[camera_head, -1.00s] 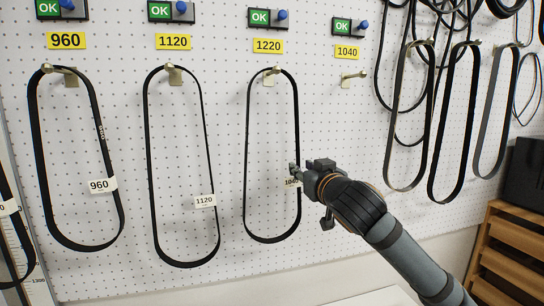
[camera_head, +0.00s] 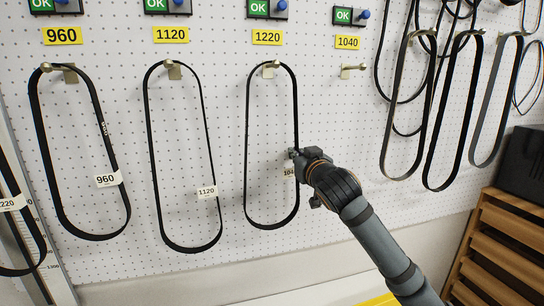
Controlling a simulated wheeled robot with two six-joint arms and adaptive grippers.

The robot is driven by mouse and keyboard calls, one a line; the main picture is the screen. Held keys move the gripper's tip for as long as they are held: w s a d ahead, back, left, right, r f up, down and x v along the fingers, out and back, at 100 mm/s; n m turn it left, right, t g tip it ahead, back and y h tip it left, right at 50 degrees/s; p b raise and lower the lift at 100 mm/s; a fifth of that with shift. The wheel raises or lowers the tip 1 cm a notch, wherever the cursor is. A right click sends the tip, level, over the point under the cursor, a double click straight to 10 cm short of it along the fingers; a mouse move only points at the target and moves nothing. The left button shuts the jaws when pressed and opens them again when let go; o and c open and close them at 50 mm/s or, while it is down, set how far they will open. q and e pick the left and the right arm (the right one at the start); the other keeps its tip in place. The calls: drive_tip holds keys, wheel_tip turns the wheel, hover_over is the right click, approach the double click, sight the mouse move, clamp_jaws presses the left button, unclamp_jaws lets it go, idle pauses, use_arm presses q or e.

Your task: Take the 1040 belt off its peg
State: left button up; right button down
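A black belt (camera_head: 248,150) hangs in a long loop from the peg (camera_head: 270,67) under the yellow 1220 label (camera_head: 267,37). Its white tag (camera_head: 289,172) is partly covered by my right gripper; the visible digits begin "104". The peg (camera_head: 352,68) under the yellow 1040 label (camera_head: 347,42) is bare. My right gripper (camera_head: 295,154) is at the right strand of the 1040-tagged belt, just above the tag. The fingertips are small and overlap the strand, so I cannot tell whether they are closed on it. My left gripper is not in view.
Belts tagged 960 (camera_head: 36,135) and 1120 (camera_head: 150,150) hang to the left on the pegboard (camera_head: 225,265). Several belts (camera_head: 446,115) hang at the right. A wooden slatted unit (camera_head: 500,250) with a black box (camera_head: 524,165) stands lower right.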

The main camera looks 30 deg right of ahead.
sight(297, 140)
drive_tip(key=shift+r, duration=0.1)
idle(0.3)
drive_tip(key=shift+r, duration=0.4)
wheel_tip(297, 140, up, 3)
drive_tip(key=shift+s+a+f, duration=0.1)
drive_tip(key=shift+s, duration=0.05)
drive_tip(key=s+a+r, duration=0.1)
drive_tip(key=s+r, duration=0.1)
drive_tip(key=r, duration=0.1)
drive_tip(key=s+a+r, duration=0.1)
drive_tip(key=shift+a+r, duration=0.3)
drive_tip(key=shift+r, duration=0.05)
drive_tip(key=s+a+r, duration=0.4)
drive_tip(key=s+a, duration=0.2)
drive_tip(key=s, duration=0.1)
drive_tip(key=shift+s+a+r, duration=0.2)
drive_tip(key=shift+r, duration=0.05)
